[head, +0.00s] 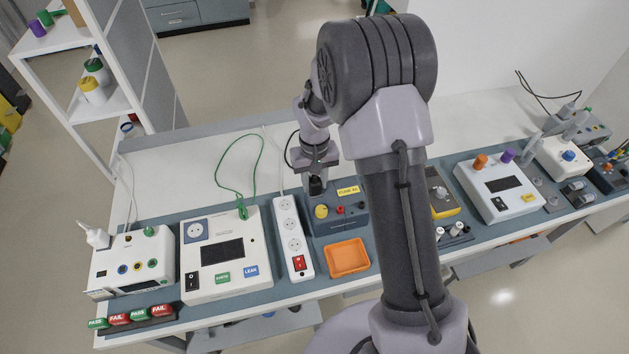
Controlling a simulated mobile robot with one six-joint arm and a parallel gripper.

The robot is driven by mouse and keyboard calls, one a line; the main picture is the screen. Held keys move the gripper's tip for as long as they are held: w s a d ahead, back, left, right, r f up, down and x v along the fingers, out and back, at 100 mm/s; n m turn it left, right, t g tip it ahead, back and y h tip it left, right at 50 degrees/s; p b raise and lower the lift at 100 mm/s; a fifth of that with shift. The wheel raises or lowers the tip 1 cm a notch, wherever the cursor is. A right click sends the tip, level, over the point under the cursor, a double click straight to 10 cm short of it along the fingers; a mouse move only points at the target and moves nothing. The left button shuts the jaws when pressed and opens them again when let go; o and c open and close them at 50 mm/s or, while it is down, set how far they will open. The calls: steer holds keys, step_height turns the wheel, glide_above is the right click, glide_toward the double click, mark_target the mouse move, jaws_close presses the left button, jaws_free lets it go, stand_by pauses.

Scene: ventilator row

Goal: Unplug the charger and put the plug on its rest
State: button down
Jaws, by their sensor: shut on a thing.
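My gripper (316,180) points down over the back left of a blue-grey box (350,216) with a yellow label. It is shut on a small black plug (316,188), which the fingers partly hide. A black cable (289,150) loops out to the left behind my wrist. I cannot tell whether the plug is seated in the box or just above it. The box has a yellow knob and red and dark sockets on its front. An empty orange tray (348,257) lies in front of it; no other plug rest is clear to see.
A white power strip (293,240) with a red switch stands just left of the box. Further left is a white tester (224,255) with a green cable. My arm hides part of the bench on the right. The white bench top (200,165) behind is mostly clear.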

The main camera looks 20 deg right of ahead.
mark_target(315, 177)
steer(key=c, duration=0.9)
jaws_free()
step_height(315, 177, up, 18)
steer(key=p, duration=0.5)
steer(key=shift+f, duration=0.15)
steer(key=s+a+r+m+t+b, duration=0.1)
steer(key=s+r+t+b, duration=0.1)
steer(key=s, duration=0.6)
steer(key=s+a+r+m+t+y+b, duration=0.1)
steer(key=s+r+m+t+b, duration=0.1)
steer(key=s, duration=0.6)
steer(key=s+a+r+m+t+y+b, duration=0.1)
steer(key=s+r, duration=0.3)
steer(key=s, duration=0.5)
steer(key=shift+s+a+t+b, duration=0.1)
steer(key=shift+a+t+b, duration=0.35)
steer(key=shift+b, duration=0.45)
